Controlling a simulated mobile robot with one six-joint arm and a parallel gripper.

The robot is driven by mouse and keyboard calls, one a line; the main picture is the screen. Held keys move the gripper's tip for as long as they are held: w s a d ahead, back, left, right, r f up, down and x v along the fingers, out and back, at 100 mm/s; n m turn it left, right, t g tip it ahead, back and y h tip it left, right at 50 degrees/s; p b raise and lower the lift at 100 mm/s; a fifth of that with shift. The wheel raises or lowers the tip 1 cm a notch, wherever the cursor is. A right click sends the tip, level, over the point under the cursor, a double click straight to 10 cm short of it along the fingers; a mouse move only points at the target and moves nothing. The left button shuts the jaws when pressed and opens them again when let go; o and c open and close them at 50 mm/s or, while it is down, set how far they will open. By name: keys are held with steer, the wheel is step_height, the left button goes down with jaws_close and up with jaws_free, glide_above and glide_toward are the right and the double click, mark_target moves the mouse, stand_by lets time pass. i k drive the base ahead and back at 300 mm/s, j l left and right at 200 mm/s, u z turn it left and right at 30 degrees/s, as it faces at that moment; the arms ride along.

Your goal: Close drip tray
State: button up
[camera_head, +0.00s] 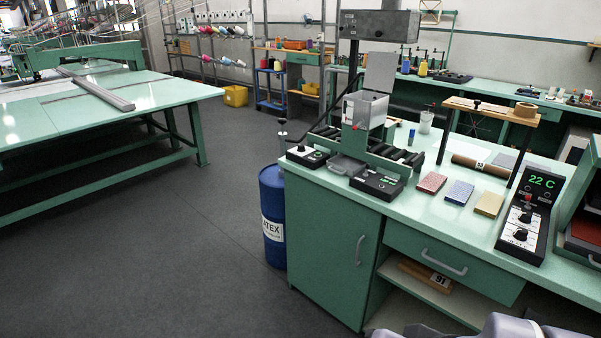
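A small grey tray (347,165), which looks like the drip tray, sits at the front of the roller machine (385,150) on the green bench. It sticks out toward the bench's front edge, between two black control boxes. My gripper is not in view; only pale grey-violet parts of my arm show at the bottom right edge.
Left control box (307,155) and right control box (377,184) flank the tray closely. Sample blocks, including a red one (431,182), lie to the right. A blue latex drum (272,222) stands left; floor (190,260) beyond is clear.

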mark_target(341, 164)
steer(key=i+j, duration=0.1)
steer(key=i, duration=0.4)
steer(key=i+j+z, duration=0.1)
steer(key=i, duration=0.35)
steer(key=i+j, duration=0.2)
steer(key=i, duration=0.3)
steer(key=i+j+z, duration=0.1)
steer(key=i, duration=0.4)
